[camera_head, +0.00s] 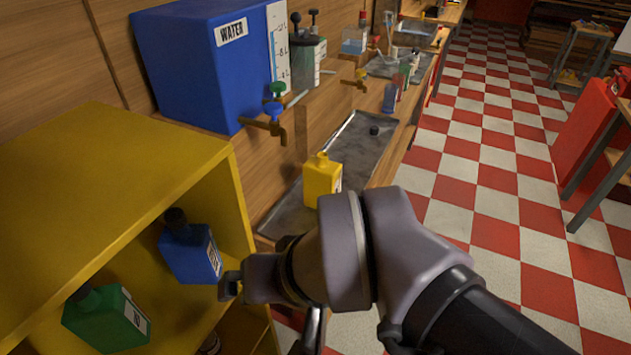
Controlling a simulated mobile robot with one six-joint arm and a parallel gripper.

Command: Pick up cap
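A small black cap (374,130) lies on the grey metal tray (345,158) on the wooden counter, toward the tray's far right end. A yellow bottle (322,181) stands upright on the near part of the same tray, its neck open with no cap on it. My gripper (232,287) is at the lower middle of the picture, in front of the yellow cabinet and well apart from the cap. My arm hides much of it, so I cannot tell how its fingers stand.
A yellow cabinet (105,150) holds a blue bottle (191,252) and a green bottle (106,318). Several vessels stand farther along the counter. The red-and-white checkered floor to the right is mostly clear.

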